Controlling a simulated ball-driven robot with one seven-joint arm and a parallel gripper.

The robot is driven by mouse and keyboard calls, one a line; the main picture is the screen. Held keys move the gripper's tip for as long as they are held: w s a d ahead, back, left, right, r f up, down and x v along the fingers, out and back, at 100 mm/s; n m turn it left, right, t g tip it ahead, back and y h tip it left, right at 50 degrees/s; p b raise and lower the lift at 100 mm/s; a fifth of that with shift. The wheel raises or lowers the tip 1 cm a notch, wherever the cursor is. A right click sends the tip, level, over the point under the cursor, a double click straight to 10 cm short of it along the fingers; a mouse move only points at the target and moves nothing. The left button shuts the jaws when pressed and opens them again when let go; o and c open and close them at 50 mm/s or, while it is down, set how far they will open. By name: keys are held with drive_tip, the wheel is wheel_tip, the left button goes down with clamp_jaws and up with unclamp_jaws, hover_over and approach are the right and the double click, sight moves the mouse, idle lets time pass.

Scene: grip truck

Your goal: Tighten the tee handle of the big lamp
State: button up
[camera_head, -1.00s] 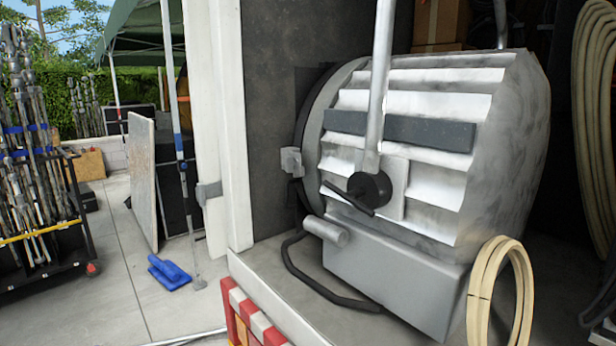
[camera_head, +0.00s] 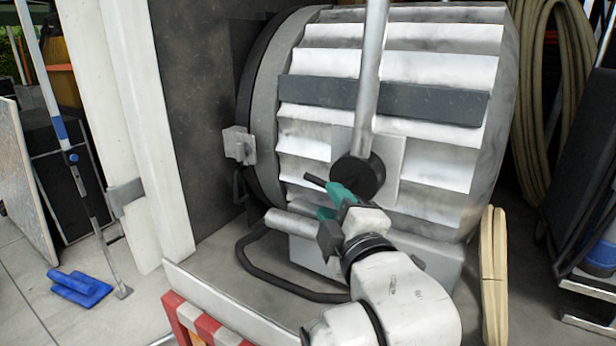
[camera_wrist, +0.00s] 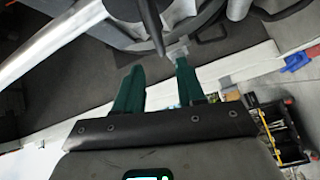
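The big lamp (camera_head: 430,170) is a large silver ribbed drum on the truck floor. Its tee handle (camera_head: 316,181) is a thin black bar at a round black knob (camera_head: 357,176), at the foot of the silver yoke bar (camera_head: 370,80). My gripper (camera_head: 332,200) with green fingers is just in front of and below the handle. In the wrist view the fingers (camera_wrist: 157,82) are spread apart. The black handle bar (camera_wrist: 154,28) points down toward the gap between them, just beyond the tips. Nothing is held.
A black cable (camera_head: 270,285) loops on the truck floor beside the lamp. A coil of pale cable (camera_head: 494,280) stands at the right. A red-and-white striped edge (camera_head: 200,322) and a white post (camera_head: 140,130) lie to the left.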

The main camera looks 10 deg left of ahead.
sight(318, 184)
drive_tip(key=p+x, duration=0.2)
drive_tip(key=x, duration=0.7)
drive_tip(key=shift+w+a+f, duration=0.1)
drive_tip(key=shift+w, duration=0.05)
clamp_jaws()
idle(0.4)
